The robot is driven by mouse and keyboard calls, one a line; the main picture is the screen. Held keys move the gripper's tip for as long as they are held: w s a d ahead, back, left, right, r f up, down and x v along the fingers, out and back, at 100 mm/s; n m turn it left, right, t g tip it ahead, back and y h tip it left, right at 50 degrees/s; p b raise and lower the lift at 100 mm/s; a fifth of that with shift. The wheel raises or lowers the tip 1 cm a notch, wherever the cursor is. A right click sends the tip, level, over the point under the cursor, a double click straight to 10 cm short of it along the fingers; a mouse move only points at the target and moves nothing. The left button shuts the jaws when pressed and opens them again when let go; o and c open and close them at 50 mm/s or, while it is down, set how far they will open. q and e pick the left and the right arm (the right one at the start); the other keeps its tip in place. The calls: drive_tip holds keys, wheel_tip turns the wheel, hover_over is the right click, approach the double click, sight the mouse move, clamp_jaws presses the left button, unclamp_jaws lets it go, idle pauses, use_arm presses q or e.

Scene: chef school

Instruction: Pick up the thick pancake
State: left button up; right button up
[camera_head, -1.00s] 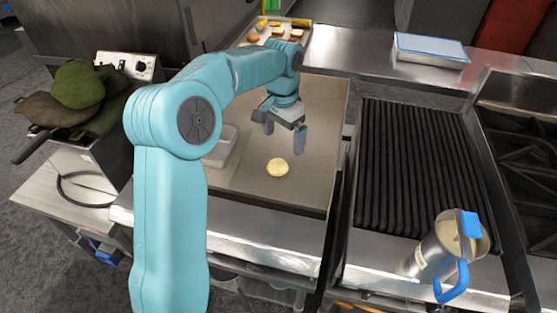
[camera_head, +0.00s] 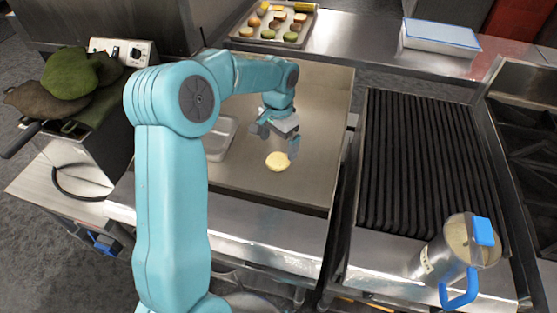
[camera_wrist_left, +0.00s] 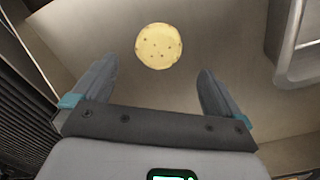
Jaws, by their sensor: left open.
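The thick pancake (camera_head: 278,161) is a pale yellow round lying flat on the bare griddle plate (camera_head: 315,110). In the left wrist view the pancake (camera_wrist_left: 159,46) shows brown specks and sits beyond the fingertips, roughly midway between them. My left gripper (camera_head: 276,146) is open and empty, above the griddle by the pancake, and appears apart from it. In the left wrist view the two fingers of my left gripper (camera_wrist_left: 155,75) are spread wide. My right gripper is out of view.
A metal container (camera_head: 220,140) stands on the griddle left of the pancake. A ribbed grill (camera_head: 420,160) is to the right, with a batter jug (camera_head: 435,260) at its front edge. A tray (camera_head: 262,39) of food stands behind. The griddle's right part is clear.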

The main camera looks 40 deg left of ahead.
sight(279, 158)
use_arm(q)
drive_tip(key=shift+s+f, duration=0.15)
drive_tip(key=shift+f, duration=0.35)
drive_tip(key=f, duration=0.2)
drive_tip(key=f+p, duration=0.1)
drive_tip(key=f, duration=0.1)
drive_tip(key=shift+w+d, duration=0.15)
drive_tip(key=shift+w, duration=0.15)
drive_tip(key=shift+s+f, duration=0.1)
drive_tip(key=shift+f, duration=0.2)
drive_tip(key=c, duration=1.1)
